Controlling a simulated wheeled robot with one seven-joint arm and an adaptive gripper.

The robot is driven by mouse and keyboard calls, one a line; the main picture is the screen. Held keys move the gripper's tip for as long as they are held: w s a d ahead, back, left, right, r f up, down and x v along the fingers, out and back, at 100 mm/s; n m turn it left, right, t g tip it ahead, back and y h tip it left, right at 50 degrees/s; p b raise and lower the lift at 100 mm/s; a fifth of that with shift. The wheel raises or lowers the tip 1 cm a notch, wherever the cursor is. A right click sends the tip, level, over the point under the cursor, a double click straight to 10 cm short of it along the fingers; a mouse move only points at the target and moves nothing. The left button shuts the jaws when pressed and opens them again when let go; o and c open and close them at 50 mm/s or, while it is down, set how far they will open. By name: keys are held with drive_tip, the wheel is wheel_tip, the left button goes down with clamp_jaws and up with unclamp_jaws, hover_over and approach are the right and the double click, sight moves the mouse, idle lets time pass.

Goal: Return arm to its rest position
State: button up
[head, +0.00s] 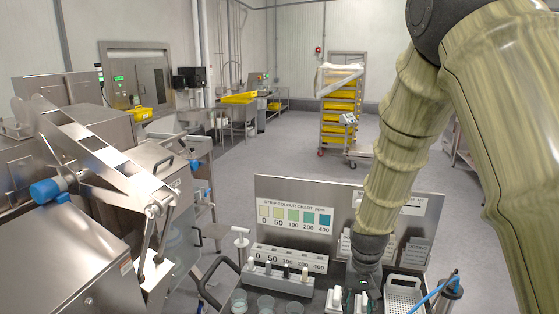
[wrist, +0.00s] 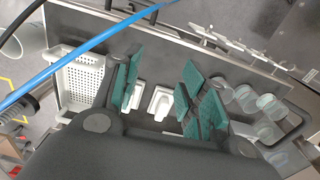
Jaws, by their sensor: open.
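My arm comes down from the top right of the head view, and my gripper (head: 350,300) is low over the bench at the bottom edge. In the wrist view my gripper (wrist: 158,92) has its teal-padded fingers spread apart. Two white fittings (wrist: 159,102) show on the bench between and beyond the fingers; nothing is seen held. The fingertips are partly hidden in the head view, and I cannot tell how close they are to the bench.
A strip colour chart panel (head: 294,217) stands behind a small rack (head: 278,279) and clear cups (head: 266,304). A white perforated basket (head: 402,293) and a blue rod (head: 433,290) are right of my gripper. Steel machinery (head: 70,240) fills the left. A rack of yellow trays (head: 341,110) stands behind; open floor lies between.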

drive_tip(key=s+d+f+n, duration=0.1)
drive_tip(key=s+f, duration=0.6)
drive_tip(key=f, duration=0.4)
drive_tip(key=s+d+f, duration=0.1)
drive_tip(key=s+f, duration=0.7)
drive_tip(key=f, duration=0.3)
drive_tip(key=s+f+n, duration=0.1)
drive_tip(key=s+f, duration=0.3)
drive_tip(key=s, duration=0.5)
drive_tip(key=s+f, duration=0.5)
drive_tip(key=s, duration=0.4)
wheel_tip(320, 180, down, 10)
drive_tip(key=s+b, duration=0.1)
drive_tip(key=b, duration=0.9)
drive_tip(key=shift+d, duration=0.2)
drive_tip(key=shift+o, duration=0.5)
drive_tip(key=shift+r, duration=0.1)
